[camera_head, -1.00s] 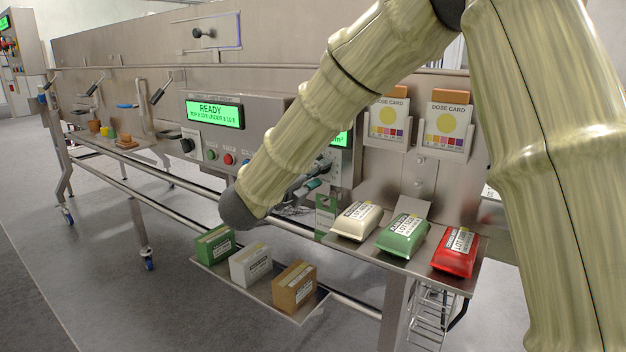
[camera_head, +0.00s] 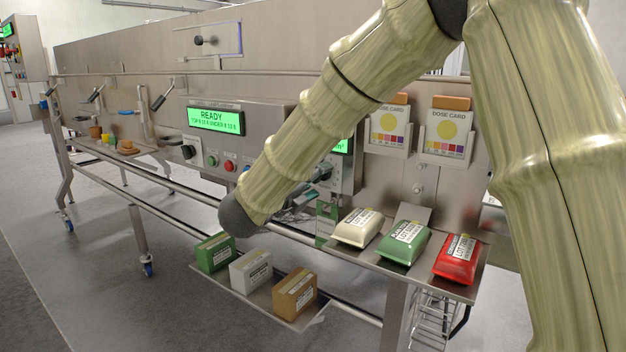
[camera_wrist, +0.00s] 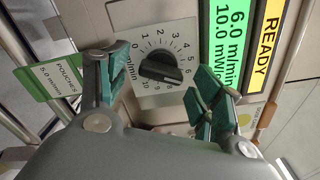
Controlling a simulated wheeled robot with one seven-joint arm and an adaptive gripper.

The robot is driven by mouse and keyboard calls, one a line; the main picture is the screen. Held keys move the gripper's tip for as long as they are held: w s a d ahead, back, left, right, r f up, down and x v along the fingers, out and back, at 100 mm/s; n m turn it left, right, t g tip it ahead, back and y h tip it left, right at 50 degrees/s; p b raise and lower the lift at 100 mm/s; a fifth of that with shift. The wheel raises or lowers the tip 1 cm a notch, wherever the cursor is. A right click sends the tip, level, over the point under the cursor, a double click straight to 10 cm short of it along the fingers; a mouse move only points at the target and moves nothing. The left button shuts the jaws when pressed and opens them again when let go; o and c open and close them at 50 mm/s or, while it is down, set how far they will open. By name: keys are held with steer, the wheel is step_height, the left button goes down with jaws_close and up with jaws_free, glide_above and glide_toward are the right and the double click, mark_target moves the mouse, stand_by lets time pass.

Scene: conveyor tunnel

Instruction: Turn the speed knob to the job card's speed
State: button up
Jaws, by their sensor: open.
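The speed knob (camera_wrist: 160,69) is a black bar-shaped knob on a white dial plate (camera_wrist: 150,35) marked 0 to 10 m/min in the wrist view. I cannot read its pointer surely. The green display (camera_wrist: 232,40) beside it reads 6.0 m/min, with a yellow READY field (camera_wrist: 265,42). The job card (camera_wrist: 55,78) is green and white, left of the dial, and reads POUCHES 5.0 m/min. My gripper (camera_wrist: 160,78) is open, its green-padded fingers on either side of the knob with visible gaps. In the head view my arm hides the knob.
A panel with a READY display (camera_head: 215,119) and a red button (camera_head: 230,166) is left of my arm. White, green (camera_head: 404,241) and red pouches lie on a shelf at right. Several small boxes (camera_head: 250,270) sit on a lower tray. Dose cards (camera_head: 449,128) hang behind.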

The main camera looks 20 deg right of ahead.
steer(key=v, duration=1.2)
stand_by(1.2)
